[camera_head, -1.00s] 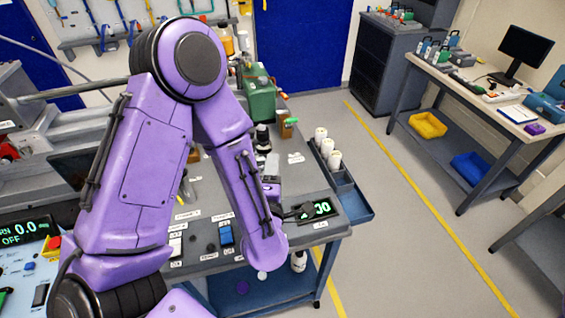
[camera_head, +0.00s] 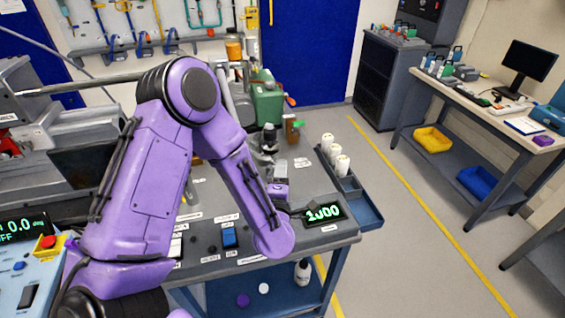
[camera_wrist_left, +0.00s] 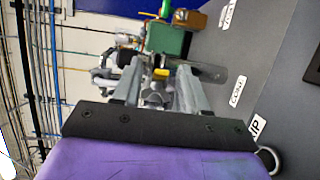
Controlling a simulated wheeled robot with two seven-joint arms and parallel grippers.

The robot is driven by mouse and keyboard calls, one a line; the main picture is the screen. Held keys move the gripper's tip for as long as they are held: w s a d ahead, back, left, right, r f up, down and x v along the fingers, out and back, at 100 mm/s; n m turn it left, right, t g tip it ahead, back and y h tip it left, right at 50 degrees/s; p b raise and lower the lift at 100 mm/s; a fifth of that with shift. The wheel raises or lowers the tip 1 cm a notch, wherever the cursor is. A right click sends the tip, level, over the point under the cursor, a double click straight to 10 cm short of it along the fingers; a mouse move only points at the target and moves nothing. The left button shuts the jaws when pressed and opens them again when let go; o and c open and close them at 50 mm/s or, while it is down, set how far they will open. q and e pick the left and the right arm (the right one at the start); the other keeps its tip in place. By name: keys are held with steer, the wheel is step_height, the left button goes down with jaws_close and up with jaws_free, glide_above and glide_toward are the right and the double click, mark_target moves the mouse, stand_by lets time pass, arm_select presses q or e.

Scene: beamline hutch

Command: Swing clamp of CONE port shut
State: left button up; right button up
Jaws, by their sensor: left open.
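My left gripper (camera_wrist_left: 158,84) is open, its two grey fingers reaching away from the purple wrist. Between and beyond the fingertips are grey metal fittings with a small yellow part (camera_wrist_left: 161,72); I cannot tell which piece is the clamp or whether it is shut. A label reading CONE (camera_wrist_left: 238,92) lies on the grey bench just right of the fingers. In the head view my left gripper (camera_head: 268,168) is small and partly hidden by the forearm, near a dark-topped fitting (camera_head: 269,138). I see nothing held. My right gripper is not in view.
A green box (camera_head: 267,106) and a brown block (camera_head: 292,128) stand behind the fittings. White bottles (camera_head: 335,155) stand in a side tray. The floor (camera_head: 430,240) to the right is clear.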

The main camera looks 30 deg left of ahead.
arm_select(q)
steer(key=x, duration=0.3)
steer(key=shift+w+a+p, duration=0.1)
steer(key=shift+w+p, duration=0.05)
steer(key=shift+p, duration=0.2)
jaws_close()
steer(key=shift+w, duration=0.15)
